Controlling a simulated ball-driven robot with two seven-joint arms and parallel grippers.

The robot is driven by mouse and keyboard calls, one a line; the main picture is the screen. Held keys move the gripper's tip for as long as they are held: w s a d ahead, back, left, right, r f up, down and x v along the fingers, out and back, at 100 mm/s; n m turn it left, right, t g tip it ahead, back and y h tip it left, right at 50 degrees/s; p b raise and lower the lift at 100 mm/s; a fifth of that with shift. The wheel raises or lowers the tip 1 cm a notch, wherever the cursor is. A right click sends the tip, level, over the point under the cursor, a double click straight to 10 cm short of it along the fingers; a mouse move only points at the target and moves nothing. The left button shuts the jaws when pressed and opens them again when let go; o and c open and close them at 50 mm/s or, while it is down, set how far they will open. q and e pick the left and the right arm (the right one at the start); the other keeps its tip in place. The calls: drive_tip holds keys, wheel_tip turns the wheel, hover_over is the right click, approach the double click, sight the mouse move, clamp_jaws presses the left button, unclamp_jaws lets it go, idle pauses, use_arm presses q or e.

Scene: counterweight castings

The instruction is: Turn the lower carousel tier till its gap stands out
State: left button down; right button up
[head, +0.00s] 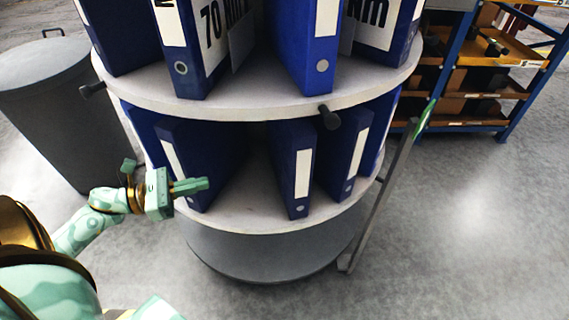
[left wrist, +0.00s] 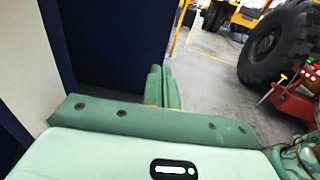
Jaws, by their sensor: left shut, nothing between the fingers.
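The carousel's lower tier (head: 262,222) is a round pale shelf with several dark blue binders standing on it. A left binder (head: 222,150), a middle binder (head: 291,165) and a right binder (head: 345,160) show white spine labels. A wide dark space lies between the left and middle binders, and a narrower one between the middle and right. My left gripper (head: 205,186) is shut and empty at the tier's left front, overlapping the left binder in the head view. In the left wrist view, its closed fingers (left wrist: 162,88) are beside a dark blue binder (left wrist: 105,45); contact cannot be told. My right gripper is not in view.
The upper tier (head: 250,104) holds blue binders and has dark knobs (head: 329,117) on its rim. A grey bin (head: 60,110) stands left. A leaning post (head: 385,195) stands close on the right. A shelving rack (head: 485,75) is behind; the right floor is clear.

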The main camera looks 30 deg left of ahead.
sight(288, 163)
use_arm(q)
drive_tip(key=b+x, duration=0.1)
drive_tip(key=x, duration=1.9)
drive_tip(key=shift+w+d, duration=0.25)
drive_tip(key=shift+w, duration=0.05)
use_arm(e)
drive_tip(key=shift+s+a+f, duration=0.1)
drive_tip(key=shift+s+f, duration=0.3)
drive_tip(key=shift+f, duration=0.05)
